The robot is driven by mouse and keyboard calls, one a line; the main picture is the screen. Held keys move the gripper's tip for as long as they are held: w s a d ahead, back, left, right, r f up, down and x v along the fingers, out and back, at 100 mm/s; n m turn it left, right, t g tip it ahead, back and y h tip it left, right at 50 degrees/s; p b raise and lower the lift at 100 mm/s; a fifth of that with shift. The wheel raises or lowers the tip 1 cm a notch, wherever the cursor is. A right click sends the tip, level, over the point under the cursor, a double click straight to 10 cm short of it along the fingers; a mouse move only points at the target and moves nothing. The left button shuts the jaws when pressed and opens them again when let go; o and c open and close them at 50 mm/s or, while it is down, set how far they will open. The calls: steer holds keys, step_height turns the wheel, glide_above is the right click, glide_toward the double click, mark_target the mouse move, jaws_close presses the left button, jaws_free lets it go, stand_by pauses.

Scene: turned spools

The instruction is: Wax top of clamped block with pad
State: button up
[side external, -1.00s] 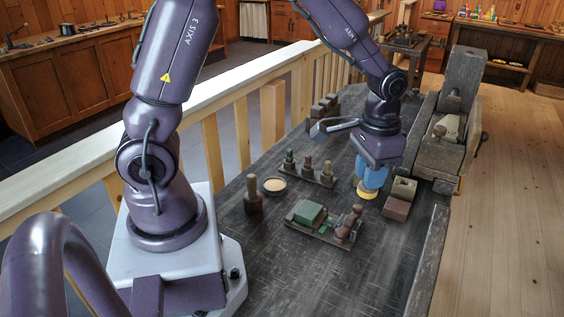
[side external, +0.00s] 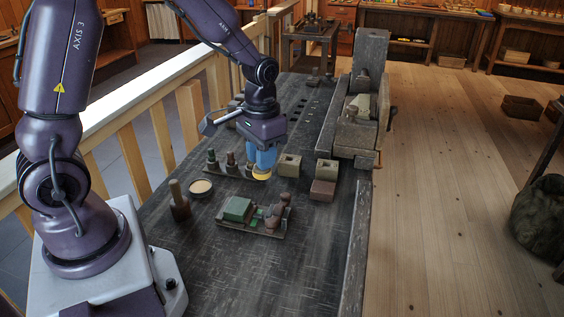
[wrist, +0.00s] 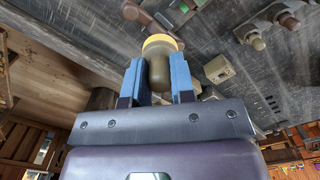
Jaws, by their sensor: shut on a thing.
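My gripper (side external: 262,157) has its blue fingers shut on a dark, rounded pad holder with a yellow pad (side external: 262,175) at its lower end. In the wrist view the yellow pad (wrist: 161,42) shows beyond the fingertips. The pad appears to be just above the bench, left of a tan block with a hole (side external: 289,166); I cannot tell if it touches anything. A second holed block (side external: 327,169) and a reddish-brown block (side external: 323,191) stand further right. A pale piece (side external: 357,107) sits in a heavy wooden clamp-like frame (side external: 335,125). I cannot tell which block is the clamped one.
A shallow round dish with pale contents (side external: 201,187) and a dark handled tool (side external: 179,203) stand left of my gripper. A tray (side external: 245,229) with a green block and brown turned pieces lies in front.

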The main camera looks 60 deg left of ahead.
steer(key=s+a+f, duration=0.4)
steer(key=s, duration=0.3)
steer(key=shift+m, duration=0.8)
steer(key=shift+w+f, duration=0.15)
steer(key=shift+f, duration=1.4)
steer(key=shift+w+f, duration=0.1)
steer(key=shift+f, duration=2.25)
steer(key=shift+w+a, duration=0.6)
steer(key=shift+w, duration=0.1)
steer(key=shift+w+a+r, duration=0.2)
steer(key=shift+w+a, duration=0.7)
steer(key=shift+a, duration=0.05)
steer(key=shift+w+a+r, duration=0.2)
steer(key=shift+w+a, duration=0.7)
steer(key=s+d, duration=0.3)
steer(key=shift+r, duration=0.25)
steer(key=shift+s+d, duration=1.05)
steer(key=shift+w+a, duration=2.5)
steer(key=shift+s+d, duration=2.45)
step_height(320, 180, up, 7)
steer(key=shift+f, duration=0.2)
